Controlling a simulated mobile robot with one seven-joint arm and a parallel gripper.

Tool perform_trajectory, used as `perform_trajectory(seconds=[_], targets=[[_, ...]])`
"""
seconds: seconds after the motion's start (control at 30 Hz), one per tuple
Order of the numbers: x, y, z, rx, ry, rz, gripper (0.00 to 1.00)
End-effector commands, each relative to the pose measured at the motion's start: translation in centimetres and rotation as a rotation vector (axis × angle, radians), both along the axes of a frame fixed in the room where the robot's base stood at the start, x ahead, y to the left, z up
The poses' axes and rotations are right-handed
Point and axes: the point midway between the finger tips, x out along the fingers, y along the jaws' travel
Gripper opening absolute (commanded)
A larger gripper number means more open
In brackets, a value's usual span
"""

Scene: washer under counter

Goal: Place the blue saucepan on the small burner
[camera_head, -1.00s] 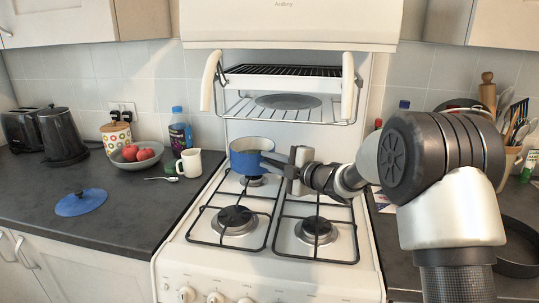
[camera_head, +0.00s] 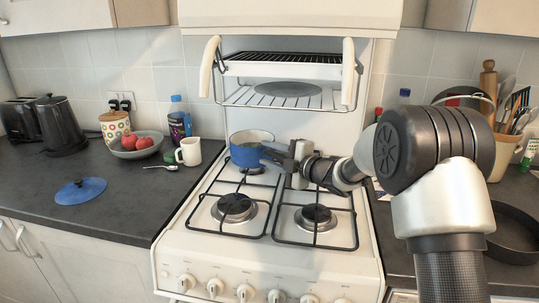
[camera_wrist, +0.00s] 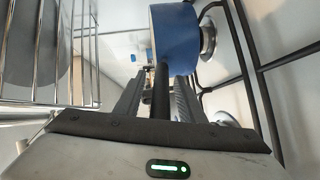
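The blue saucepan (camera_head: 247,157) is upright over the rear left burner (camera_head: 250,170). Part of that burner shows beneath it; I cannot tell whether the pan rests on the grate. My gripper (camera_head: 280,156) reaches in from the right at the saucepan's handle. In the wrist view, the blue saucepan (camera_wrist: 174,36) lies beyond the fingertips and its dark handle runs between the two fingers of my gripper (camera_wrist: 158,95). The fingers appear closed on the handle. The rear right burner is hidden by my arm.
The front left burner (camera_head: 234,208) and front right burner (camera_head: 316,217) are empty. A grill rack (camera_head: 285,97) hangs above the rear. A blue lid (camera_head: 80,190), white jug (camera_head: 189,151) and fruit bowl (camera_head: 136,148) are on the left counter.

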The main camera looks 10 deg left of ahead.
Motion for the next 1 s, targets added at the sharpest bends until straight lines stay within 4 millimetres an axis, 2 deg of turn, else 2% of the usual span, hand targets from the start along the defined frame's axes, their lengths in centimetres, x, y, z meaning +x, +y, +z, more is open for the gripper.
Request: perform_trajectory(seconds=[0.03, 0.17, 0.4, 0.6, 0.8, 1.0], targets=[[0.0, 0.0, 0.5, 0.0, 0.0, 0.0, 0.36], [-0.9, -1.6, 0.4, -0.001, 0.001, -0.003, 0.36], [-3.7, -6.0, 1.1, 0.0, 0.0, -0.003, 0.36], [-5.7, -8.8, 1.5, 0.001, 0.0, -0.002, 0.36], [-6.5, -9.9, 1.6, 0.0, 0.0, 0.0, 0.36], [-6.4, -10.3, 2.0, -0.002, 0.005, -0.019, 0.36]])
